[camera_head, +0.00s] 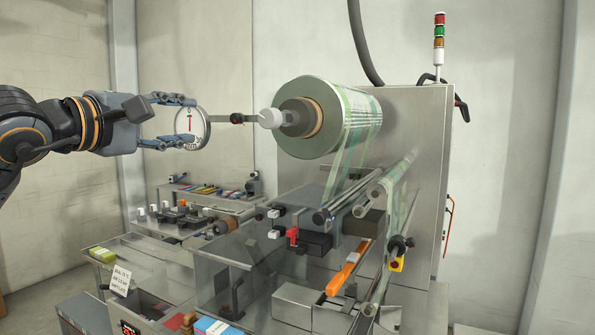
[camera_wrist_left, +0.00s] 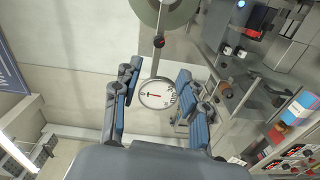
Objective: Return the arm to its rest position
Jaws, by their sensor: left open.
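My left arm comes in from the left, and its gripper (camera_head: 191,120) is open at the upper left, with one finger above the other. A round white dial with a metal rim (camera_head: 206,129) is at the fingertips. It also shows in the left wrist view (camera_wrist_left: 156,94), between the two spread blue-grey fingers. The dial is joined to a thin arm (camera_head: 236,119) that runs toward the hub of the film roll. I cannot tell whether the fingers touch the dial. My right gripper is not in view.
The large film roll (camera_head: 334,116) is mounted on a grey machine cabinet (camera_head: 417,130) to the right. Below my arm is a bench with trays and small parts (camera_head: 180,217). A paper sign (camera_head: 121,281) stands at the lower left. The wall area above the gripper is clear.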

